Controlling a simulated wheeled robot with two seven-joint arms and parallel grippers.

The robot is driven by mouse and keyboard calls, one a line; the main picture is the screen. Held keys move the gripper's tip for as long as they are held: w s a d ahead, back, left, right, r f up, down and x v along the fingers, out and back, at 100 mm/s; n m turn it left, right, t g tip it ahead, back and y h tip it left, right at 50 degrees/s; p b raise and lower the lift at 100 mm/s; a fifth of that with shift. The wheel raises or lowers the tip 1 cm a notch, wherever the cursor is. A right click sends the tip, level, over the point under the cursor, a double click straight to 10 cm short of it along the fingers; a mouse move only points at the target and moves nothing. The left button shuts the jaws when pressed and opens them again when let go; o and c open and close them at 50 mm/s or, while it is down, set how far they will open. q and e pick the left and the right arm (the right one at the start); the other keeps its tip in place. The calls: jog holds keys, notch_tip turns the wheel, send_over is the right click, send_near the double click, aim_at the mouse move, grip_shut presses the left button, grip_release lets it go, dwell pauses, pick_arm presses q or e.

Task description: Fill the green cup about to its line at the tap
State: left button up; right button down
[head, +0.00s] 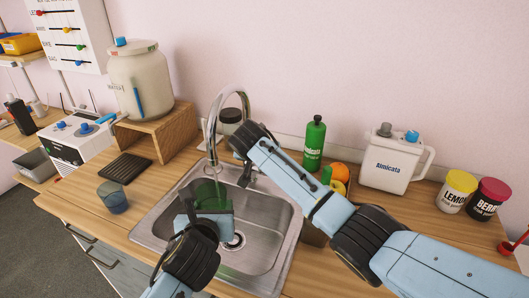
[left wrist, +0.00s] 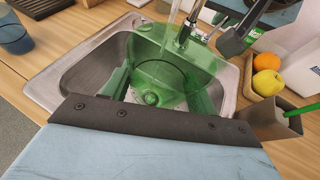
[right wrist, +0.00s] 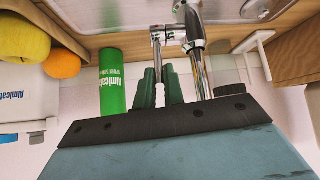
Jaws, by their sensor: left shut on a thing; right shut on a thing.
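The see-through green cup (head: 212,194) is held over the sink, under the tap's spout. In the left wrist view the cup (left wrist: 178,62) fills the middle, and a dark curved line shows on it. A thin stream of water (left wrist: 173,18) runs down from the tap (head: 213,120) into it; I cannot tell the water level. My left gripper (head: 206,208) is shut on the cup. My right gripper (head: 247,160) is shut on the tap's lever, and in the right wrist view its fingers (right wrist: 160,88) sit on both sides of the metal lever (right wrist: 158,50).
The steel sink (head: 283,232) lies around the cup. A blue cup (head: 112,198) stands left of it. A green bottle (head: 314,145), fruit (head: 340,172) and a white jug (head: 392,163) stand behind and right. A large jar (head: 140,80) stands on a wooden stand at left.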

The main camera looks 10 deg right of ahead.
jog(key=shift+s+a+f+t, duration=0.15)
jog(key=shift+s+f+t, duration=0.05)
jog(key=shift+s+t, duration=0.1)
jog(key=c, duration=1.5)
grip_release()
jog(key=shift+r, duration=0.15)
jog(key=v, duration=1.1)
jog(key=shift+s+a+r, duration=0.2)
jog(key=shift+s+a, duration=0.1)
